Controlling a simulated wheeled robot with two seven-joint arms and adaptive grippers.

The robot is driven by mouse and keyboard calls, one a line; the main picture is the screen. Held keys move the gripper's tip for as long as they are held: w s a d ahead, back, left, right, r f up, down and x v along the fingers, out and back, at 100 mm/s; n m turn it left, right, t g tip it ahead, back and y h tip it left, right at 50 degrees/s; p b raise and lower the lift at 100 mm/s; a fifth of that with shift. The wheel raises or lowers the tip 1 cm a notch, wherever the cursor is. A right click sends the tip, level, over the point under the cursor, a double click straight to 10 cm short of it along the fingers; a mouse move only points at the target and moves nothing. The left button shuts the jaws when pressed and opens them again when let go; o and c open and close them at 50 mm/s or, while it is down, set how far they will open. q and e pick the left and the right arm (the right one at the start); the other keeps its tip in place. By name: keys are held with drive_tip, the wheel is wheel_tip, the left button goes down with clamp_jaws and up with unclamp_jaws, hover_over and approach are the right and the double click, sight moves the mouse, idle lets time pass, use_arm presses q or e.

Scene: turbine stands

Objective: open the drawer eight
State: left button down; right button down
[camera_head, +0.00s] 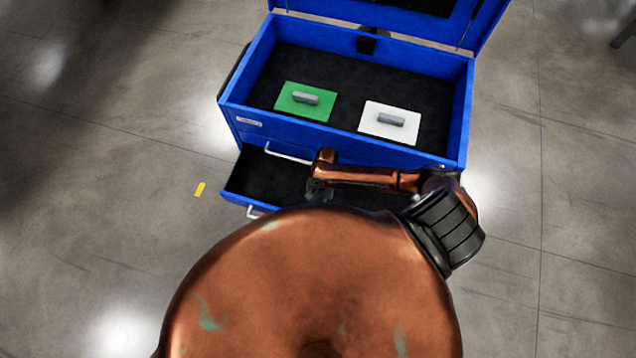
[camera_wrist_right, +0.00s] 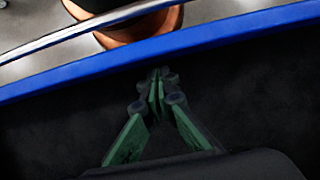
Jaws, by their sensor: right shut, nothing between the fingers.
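A blue tool chest (camera_head: 310,136) stands in front of me. A drawer (camera_head: 262,183) below its top compartment is pulled out, with an empty dark floor where I can see it. My body hides its right part. No drawer number is readable. My right gripper (camera_head: 318,192) is at the open drawer, behind its front wall. In the right wrist view the right gripper (camera_wrist_right: 157,88) has its fingertips together with nothing between them, over the dark drawer floor. The drawer's blue front edge (camera_wrist_right: 90,72) and silver handle (camera_wrist_right: 90,32) lie beyond it. My left gripper is out of view.
The chest's lid is up. Its top compartment holds a green plate (camera_head: 298,111) and a white plate (camera_head: 378,131), each with a grey handle. Another silver handle (camera_head: 285,156) is on the front above the open drawer. A yellow piece (camera_head: 199,189) lies on the otherwise clear floor at left.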

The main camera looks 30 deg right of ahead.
sight(314, 220)
drive_tip(key=shift+x, duration=0.85)
drive_tip(key=shift+a, duration=0.1)
drive_tip(key=s+a+p, duration=0.3)
drive_tip(key=shift+r, duration=0.2)
drive_tip(key=shift+s+a+f, duration=0.1)
drive_tip(key=shift+a, duration=0.15)
drive_tip(key=shift+f, duration=0.1)
drive_tip(key=p+v, duration=1)
drive_tip(key=p, duration=0.1)
